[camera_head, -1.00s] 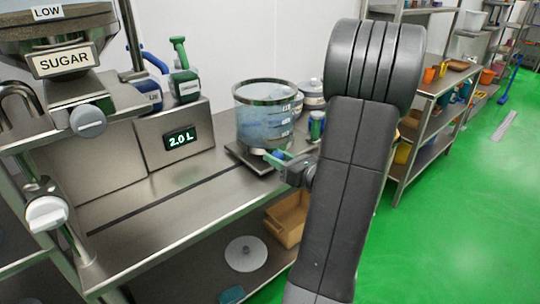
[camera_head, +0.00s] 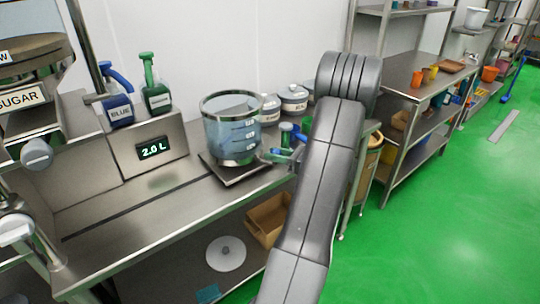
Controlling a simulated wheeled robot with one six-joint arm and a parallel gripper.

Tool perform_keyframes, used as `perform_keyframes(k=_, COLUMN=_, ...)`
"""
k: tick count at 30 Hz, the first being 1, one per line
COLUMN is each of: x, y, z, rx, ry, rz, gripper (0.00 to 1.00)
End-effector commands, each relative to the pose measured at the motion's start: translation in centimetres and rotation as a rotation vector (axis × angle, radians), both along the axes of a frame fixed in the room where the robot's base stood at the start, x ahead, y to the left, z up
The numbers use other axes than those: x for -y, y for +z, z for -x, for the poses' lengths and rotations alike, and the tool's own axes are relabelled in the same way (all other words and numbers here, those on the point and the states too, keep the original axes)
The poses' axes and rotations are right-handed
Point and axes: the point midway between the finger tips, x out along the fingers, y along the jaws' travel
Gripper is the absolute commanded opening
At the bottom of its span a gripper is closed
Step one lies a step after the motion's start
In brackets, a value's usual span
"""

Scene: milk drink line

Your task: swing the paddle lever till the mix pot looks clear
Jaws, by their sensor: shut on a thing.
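The mix pot (camera_head: 229,138) is a see-through vessel with a metal rim and measure marks. It stands on a dark square base on the steel bench and holds a blue-grey, fairly even liquid. The paddle lever (camera_head: 274,151) shows only as a small green piece low at the pot's right side. My gripper (camera_head: 272,156) is beside the pot's lower right, shut on the lever. My arm hides part of the bench to the right, and the fingertips are small and hard to make out.
A display (camera_head: 154,148) reads 2.0 L. A blue bottle (camera_head: 119,108) and a green bottle (camera_head: 157,97) stand on its housing. Lidded pots (camera_head: 293,98) stand behind. The sugar hopper (camera_head: 25,97) is at left. A cardboard box (camera_head: 267,220) sits on the lower shelf.

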Motion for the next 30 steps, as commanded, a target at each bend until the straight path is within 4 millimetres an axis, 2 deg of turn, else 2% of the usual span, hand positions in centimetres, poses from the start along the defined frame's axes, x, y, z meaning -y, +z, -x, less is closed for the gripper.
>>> perform_keyframes(k=3, x=0.5, y=0.2, z=-1.2, rx=0.002, ry=-0.003, rz=-0.001, gripper=0.0)
perform_keyframes(k=12, x=0.9, y=0.1, z=-2.6, rx=0.001, ry=-0.003, rz=-0.001, gripper=0.0)
perform_keyframes(k=28, x=0.9, y=0.1, z=-2.9, rx=0.001, ry=-0.003, rz=-0.001, gripper=0.0)
perform_keyframes(k=29, x=0.9, y=0.0, z=-2.9, rx=0.001, ry=-0.003, rz=-0.001, gripper=0.4)
perform_keyframes(k=30, x=0.9, y=0.0, z=-2.9, rx=0.001, ry=-0.003, rz=-0.001, gripper=0.48)
